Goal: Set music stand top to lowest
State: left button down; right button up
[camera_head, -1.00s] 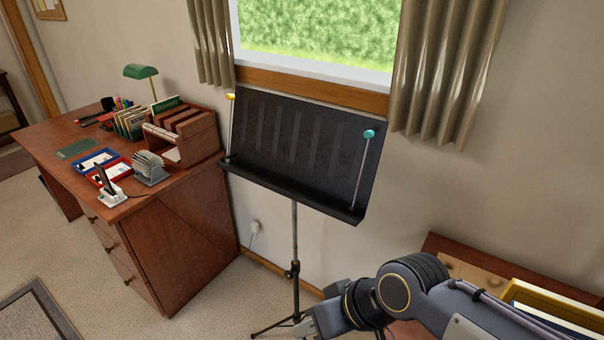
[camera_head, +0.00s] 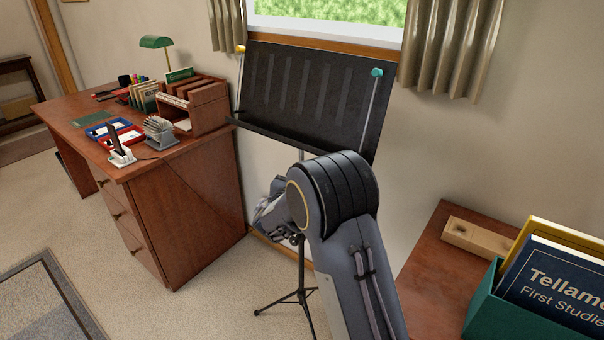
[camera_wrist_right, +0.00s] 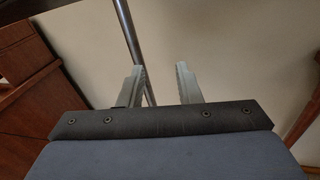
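The black music stand top (camera_head: 290,95) is tilted back below the window, with a yellow-tipped rod (camera_head: 239,75) at its left and a teal-tipped rod (camera_head: 372,110) at its right. Its pole (camera_head: 301,268) stands on tripod legs, with a dark collar on the pole; my right arm hides part of it. My right gripper (camera_wrist_right: 161,80) is open in the right wrist view. The silver pole (camera_wrist_right: 127,28) slants behind its left finger there; I cannot tell whether they touch. A dark edge (camera_wrist_right: 30,8) crosses above. My left gripper is not in view.
A wooden desk (camera_head: 190,215) with a lamp, trays and a letter rack stands left of the stand. A brown wooden surface (camera_head: 425,270) at right holds a wood block (camera_head: 475,238) and a green box (camera_head: 485,310) of books.

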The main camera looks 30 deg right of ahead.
jog(key=w+d+n+t, duration=0.1)
jog(key=w+d+n, duration=0.1)
jog(key=w, duration=0.5)
jog(key=shift+w+d+f+t, duration=0.2)
jog(key=shift+d+t, duration=0.2)
jog(key=shift+d, duration=0.45)
grip_shut()
